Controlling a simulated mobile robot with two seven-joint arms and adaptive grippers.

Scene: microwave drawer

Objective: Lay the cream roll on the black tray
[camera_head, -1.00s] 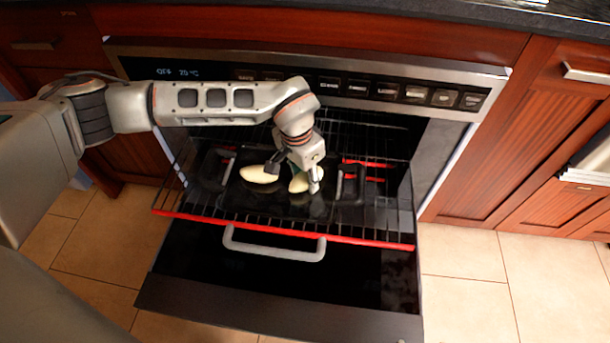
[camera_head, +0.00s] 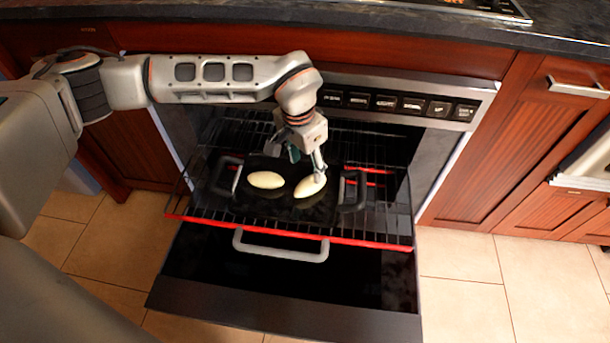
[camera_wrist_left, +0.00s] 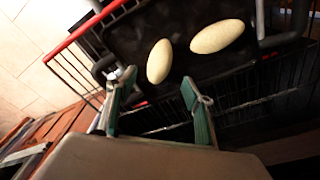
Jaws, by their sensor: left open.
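Two pale cream rolls lie side by side on the black tray (camera_head: 286,203): a left roll (camera_head: 266,180) and a right roll (camera_head: 310,186). Both rolls also show in the left wrist view, one (camera_wrist_left: 159,61) just beyond the fingertips and one (camera_wrist_left: 217,36) farther right. The tray sits on the oven's wire rack. My left gripper (camera_head: 304,164) is open and empty, just behind and above the right roll. In the left wrist view its green-padded fingers (camera_wrist_left: 159,78) are apart with nothing between them. My right gripper is out of view.
The rack with its red front bar (camera_head: 290,238) is pulled out over the open oven door (camera_head: 285,305). The tray has raised handles (camera_head: 352,192) at its sides. The control panel (camera_head: 400,103) stands close behind my arm. Tiled floor is free at the right.

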